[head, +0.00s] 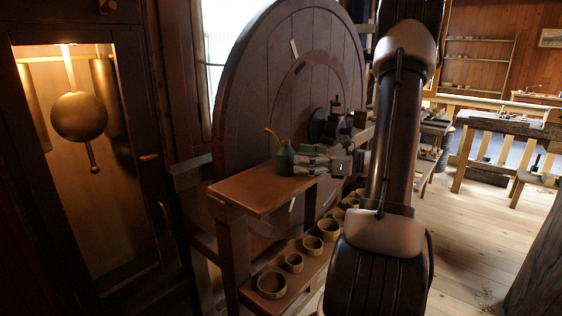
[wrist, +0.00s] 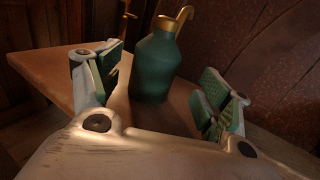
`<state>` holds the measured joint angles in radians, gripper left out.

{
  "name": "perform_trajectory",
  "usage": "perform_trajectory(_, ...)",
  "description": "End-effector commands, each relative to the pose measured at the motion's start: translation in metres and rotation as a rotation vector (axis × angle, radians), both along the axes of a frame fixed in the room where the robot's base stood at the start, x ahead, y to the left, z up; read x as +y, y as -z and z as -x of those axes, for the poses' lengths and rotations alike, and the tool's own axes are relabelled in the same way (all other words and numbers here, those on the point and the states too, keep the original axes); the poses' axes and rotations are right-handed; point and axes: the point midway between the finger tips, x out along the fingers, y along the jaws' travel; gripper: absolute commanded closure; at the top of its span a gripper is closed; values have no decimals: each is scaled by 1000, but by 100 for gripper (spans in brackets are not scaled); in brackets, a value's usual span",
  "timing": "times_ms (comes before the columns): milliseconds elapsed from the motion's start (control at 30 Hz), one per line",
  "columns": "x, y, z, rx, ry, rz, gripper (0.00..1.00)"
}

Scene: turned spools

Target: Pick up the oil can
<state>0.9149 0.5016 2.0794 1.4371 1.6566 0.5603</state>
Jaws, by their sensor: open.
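The oil can (head: 285,159) is a small dark green can with a brass spout. It stands upright on the small wooden table (head: 250,194) in the head view. In the wrist view the oil can (wrist: 154,66) shows upright, with its brass spout on top. My gripper (head: 300,163) comes from the right, level with the can. In the wrist view my gripper (wrist: 160,88) is open, with one green-padded finger to each side of the can's lower part. I see a gap on both sides and no contact. The can's base is partly hidden in the head view.
A large round wooden wheel (head: 250,90) stands right behind the table. Several wooden bowls (head: 271,284) sit on a low shelf below. A lit clock case (head: 80,170) is at left. Open floor (head: 460,240) lies to the right, with workbenches beyond.

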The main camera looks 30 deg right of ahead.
Motion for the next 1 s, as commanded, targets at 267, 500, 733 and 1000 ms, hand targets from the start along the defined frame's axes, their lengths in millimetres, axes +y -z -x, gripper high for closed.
perform_trajectory(267, 35, -1, -24, 0, -6, 1, 22)
perform_trajectory(500, 44, -1, -34, 1, -2, 2, 22)
perform_trajectory(733, 44, -1, -34, 1, -2, 2, 41)
perform_trajectory(1000, 44, -1, -34, -1, -3, 2, 76)
